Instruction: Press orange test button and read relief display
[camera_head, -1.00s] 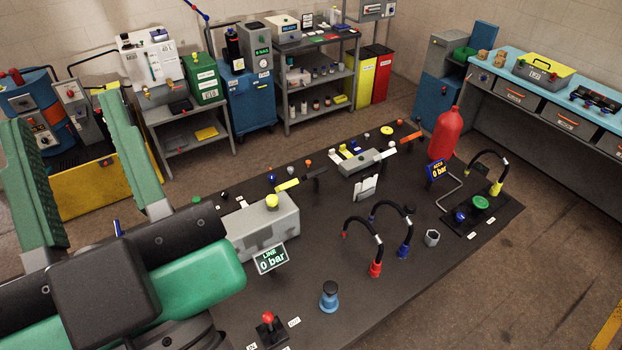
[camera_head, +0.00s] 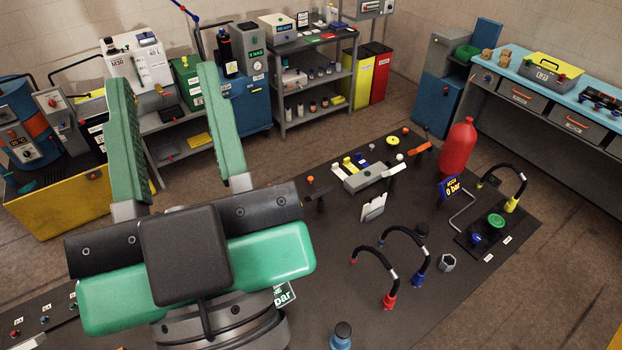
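My gripper (camera_head: 163,80) is open and empty, its two green fingers pointing up and away over the left part of the dark table. A small orange-topped part (camera_head: 310,180) shows on the table just right of my gripper; I cannot tell whether it is the test button. The blue display reading "0 bar" (camera_head: 450,188) stands beside the red cylinder, apparently labelled ACCU. A second display ending in "bar" (camera_head: 285,294) is mostly hidden behind my gripper. No display readable as relief shows. The block with the yellow top is hidden by my gripper.
Curved black hoses with red (camera_head: 390,301) and blue (camera_head: 417,279) ends stand on the dark table (camera_head: 350,270). A red cylinder (camera_head: 457,148) stands at the far right edge. A blue bottle-like part (camera_head: 341,338) is at the front. Small coloured parts (camera_head: 45,320) sit at lower left.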

